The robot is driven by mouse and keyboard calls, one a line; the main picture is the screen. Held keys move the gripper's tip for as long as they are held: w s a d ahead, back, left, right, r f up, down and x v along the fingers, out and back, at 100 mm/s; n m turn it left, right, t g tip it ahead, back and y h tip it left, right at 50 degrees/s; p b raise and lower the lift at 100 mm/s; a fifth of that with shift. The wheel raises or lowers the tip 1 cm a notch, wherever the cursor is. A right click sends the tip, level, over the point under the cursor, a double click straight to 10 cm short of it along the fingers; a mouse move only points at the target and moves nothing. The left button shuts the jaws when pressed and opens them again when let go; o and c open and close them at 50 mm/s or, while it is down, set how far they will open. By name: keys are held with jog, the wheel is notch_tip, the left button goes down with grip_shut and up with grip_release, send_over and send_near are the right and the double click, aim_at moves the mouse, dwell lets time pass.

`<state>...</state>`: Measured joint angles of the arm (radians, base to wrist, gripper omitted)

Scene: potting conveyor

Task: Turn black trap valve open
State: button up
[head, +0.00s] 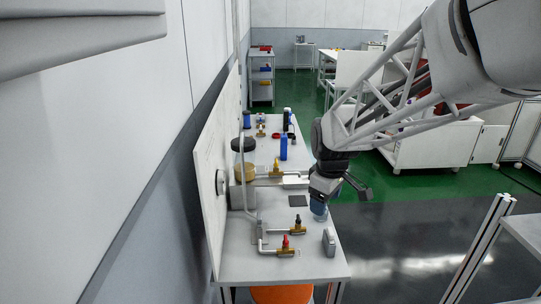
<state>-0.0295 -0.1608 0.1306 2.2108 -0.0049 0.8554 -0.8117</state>
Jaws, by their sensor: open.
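The valve with the black handle (297,228) sits on a short brass body at the end of a pipe, near the front of the white bench. I cannot make out its handle's angle at this size. A similar valve with a red handle (285,246) is just in front of it and to the left. My gripper (343,194) is open, behind and to the right of the black-handled valve, and apart from it. A blue object (318,208) shows just below the gripper's left side; I cannot tell whether they touch.
The bench (240,272) stands against an upright white panel (206,185). A grey block (329,242) stands right of the valves. A yellow-handled valve (276,169), a blue bottle (283,148) and a black square (298,201) are farther back. An orange container (280,294) is under the bench.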

jog(key=w+a+f+n, duration=0.2)
jog(key=w+f+n, duration=0.3)
jog(key=w, duration=0.5)
jog(key=n+g, duration=0.1)
jog(key=n, duration=0.2)
send_over(299, 217)
notch_tip(299, 217, down, 10)
jog(key=shift+s+r, duration=0.1)
jog(key=shift+f, duration=3.9)
jog(key=c, duration=0.9)
